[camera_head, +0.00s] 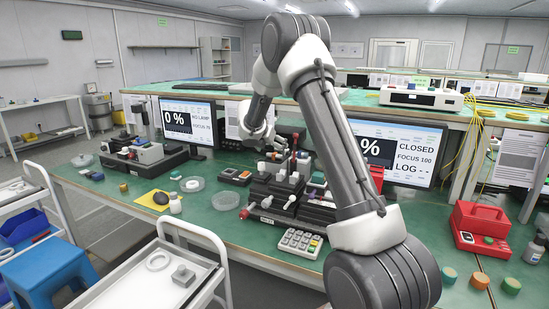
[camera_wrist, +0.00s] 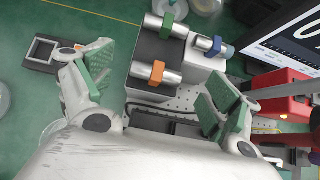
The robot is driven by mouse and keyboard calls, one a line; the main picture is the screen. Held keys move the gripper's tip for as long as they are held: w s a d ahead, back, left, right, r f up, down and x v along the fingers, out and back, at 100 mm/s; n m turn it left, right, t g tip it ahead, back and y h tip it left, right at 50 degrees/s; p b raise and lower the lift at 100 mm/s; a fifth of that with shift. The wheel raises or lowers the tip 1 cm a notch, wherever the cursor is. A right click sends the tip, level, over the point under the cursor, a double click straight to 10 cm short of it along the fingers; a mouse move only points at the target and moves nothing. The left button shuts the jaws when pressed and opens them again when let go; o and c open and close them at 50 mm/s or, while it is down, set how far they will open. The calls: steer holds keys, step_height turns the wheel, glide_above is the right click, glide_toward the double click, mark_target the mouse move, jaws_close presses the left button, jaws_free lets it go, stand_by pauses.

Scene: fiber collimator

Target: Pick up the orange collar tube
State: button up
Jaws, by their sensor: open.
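In the wrist view, the orange collar tube (camera_wrist: 153,73) is a short silver cylinder with an orange band around it. It lies across the near part of a dark block (camera_wrist: 158,48). My gripper (camera_wrist: 160,78) is open, with one green-padded finger on each side of the tube. The pads look apart from the tube; I cannot tell the height between them. A tube with a green collar (camera_wrist: 166,22) lies at the far end, and one with a blue collar (camera_wrist: 210,44) lies to the right. In the head view, my arm partly covers this area, and the orange collar is too small to tell.
A perforated plate (camera_wrist: 185,98) lies beside the block. A red device (camera_wrist: 284,92) and a monitor (camera_wrist: 290,38) stand close on the right. A dark two-well tray (camera_wrist: 48,54) is at the left. In the head view, a keypad (camera_head: 300,242) sits near the bench's front edge.

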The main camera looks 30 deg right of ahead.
mark_target(274, 153)
steer(key=x, duration=0.3)
steer(key=shift+w+d+f, duration=0.1)
steer(key=shift+f, duration=0.35)
steer(key=c, duration=1.1)
steer(key=shift+r, duration=0.1)
